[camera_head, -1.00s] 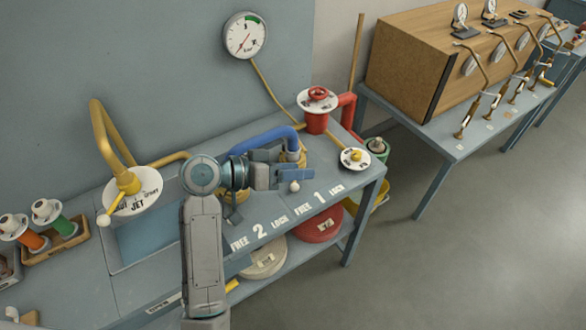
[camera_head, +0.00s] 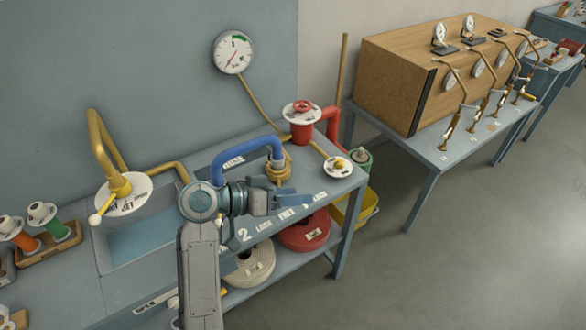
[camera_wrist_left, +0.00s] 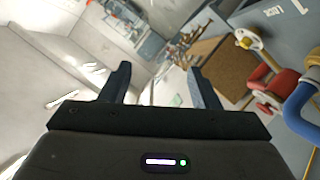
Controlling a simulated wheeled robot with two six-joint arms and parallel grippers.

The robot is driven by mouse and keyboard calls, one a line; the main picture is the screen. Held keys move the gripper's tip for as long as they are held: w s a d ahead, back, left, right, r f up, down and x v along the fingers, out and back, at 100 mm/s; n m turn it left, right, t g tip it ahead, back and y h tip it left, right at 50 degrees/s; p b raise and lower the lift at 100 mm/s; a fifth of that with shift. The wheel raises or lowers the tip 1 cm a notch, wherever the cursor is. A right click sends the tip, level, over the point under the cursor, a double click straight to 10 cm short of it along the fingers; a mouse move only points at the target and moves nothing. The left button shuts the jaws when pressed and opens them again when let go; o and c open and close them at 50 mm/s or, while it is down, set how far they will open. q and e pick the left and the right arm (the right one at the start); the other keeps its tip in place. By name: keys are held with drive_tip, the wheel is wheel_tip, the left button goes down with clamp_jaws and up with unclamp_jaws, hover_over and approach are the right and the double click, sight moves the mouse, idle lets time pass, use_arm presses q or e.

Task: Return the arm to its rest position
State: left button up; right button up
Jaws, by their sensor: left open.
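My left gripper (camera_head: 292,199) is at the front edge of the workbench, with my arm coming up from the bottom of the head view. The gripper points right and appears to be above or just in front of the bench edge. It stands apart from the blue curved hose (camera_head: 243,150) on its brass fitting (camera_head: 278,171). In the left wrist view the two dark fingers (camera_wrist_left: 160,75) are spread with nothing between them. The blue hose (camera_wrist_left: 302,103) shows at that view's right edge. My right gripper is not in view.
A red valve (camera_head: 302,133) and a yellow-knobbed dial (camera_head: 339,166) stand on the bench's right end. A brass tap (camera_head: 110,155) rises at the sink. Hose reels (camera_head: 304,232) lie on the lower shelf, beside a yellow bucket (camera_head: 366,207). The floor on the right is clear.

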use_arm(q)
drive_tip(key=s+a+f+n+y, duration=0.4)
drive_tip(key=s+a+f+y, duration=0.4)
drive_tip(key=s+a+f, duration=0.55)
drive_tip(key=s+a+f+n+g+y, duration=0.15)
drive_tip(key=s+a+f+y, duration=0.35)
drive_tip(key=s+a, duration=0.6)
wheel_tip(320, 180, down, 36)
drive_tip(key=a+r+g+y+b, duration=0.1)
drive_tip(key=a+g+b, duration=0.15)
drive_tip(key=b, duration=0.25)
drive_tip(key=s+a+f+b, duration=0.1)
drive_tip(key=s+f+b, duration=0.2)
drive_tip(key=s+f, duration=1.5)
wheel_tip(320, 180, down, 4)
drive_tip(key=shift+s+a+f, duration=0.1)
drive_tip(key=shift+s+a, duration=0.1)
drive_tip(key=shift+s, duration=0.1)
